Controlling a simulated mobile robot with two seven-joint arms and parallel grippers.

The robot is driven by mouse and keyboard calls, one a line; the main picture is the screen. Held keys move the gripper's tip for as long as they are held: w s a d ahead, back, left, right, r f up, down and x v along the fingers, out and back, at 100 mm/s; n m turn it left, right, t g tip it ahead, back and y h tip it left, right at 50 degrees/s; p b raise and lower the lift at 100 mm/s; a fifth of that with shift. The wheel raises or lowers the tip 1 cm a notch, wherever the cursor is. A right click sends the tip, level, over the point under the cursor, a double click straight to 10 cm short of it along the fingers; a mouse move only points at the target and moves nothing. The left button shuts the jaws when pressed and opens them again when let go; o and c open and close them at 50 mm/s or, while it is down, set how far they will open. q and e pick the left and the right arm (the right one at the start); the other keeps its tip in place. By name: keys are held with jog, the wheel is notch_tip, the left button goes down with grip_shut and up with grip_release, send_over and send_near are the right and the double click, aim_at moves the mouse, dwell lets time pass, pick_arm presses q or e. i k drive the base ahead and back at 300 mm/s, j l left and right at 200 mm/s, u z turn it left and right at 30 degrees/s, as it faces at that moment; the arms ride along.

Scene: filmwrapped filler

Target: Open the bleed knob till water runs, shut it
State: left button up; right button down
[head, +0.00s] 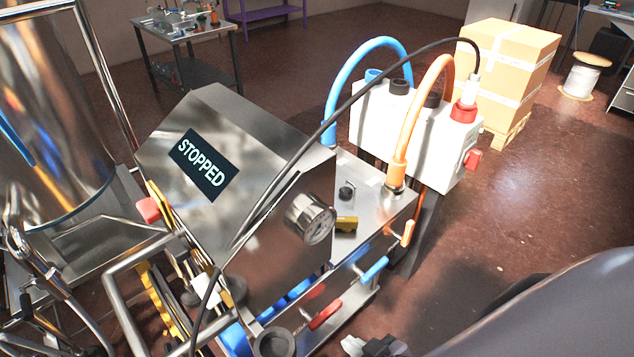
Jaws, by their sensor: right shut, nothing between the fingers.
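A small black knob (346,191) stands on the top of a steel box, between the blue and orange hoses. I take it for the bleed knob but cannot be sure. A small yellow part (346,224) sits just in front of it, beside a round pressure gauge (311,219). I see no running water. My right gripper (372,346) shows only in part at the bottom edge, below and apart from the knob. It is shut and empty. My left gripper is not in view.
A steel machine with a "STOPPED" display (203,165) fills the middle. A blue hose (345,85), an orange hose (422,105) and a black cable arch over the box. Red (325,314) and blue (374,269) handles jut from its front. Cartons (508,60) stand behind.

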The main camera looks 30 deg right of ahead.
aim_at(346, 223)
jog(key=k+l, duration=0.1)
jog(key=l, duration=1.25)
jog(key=i+l, duration=0.1)
jog(key=l, duration=0.3)
jog(key=i+l, duration=0.1)
jog(key=l, duration=0.35)
jog(key=i+l, duration=0.1)
jog(key=l, duration=0.3)
jog(key=i+l, duration=0.1)
jog(key=l, duration=0.3)
jog(key=i+l+u, duration=0.1)
jog(key=l, duration=0.3)
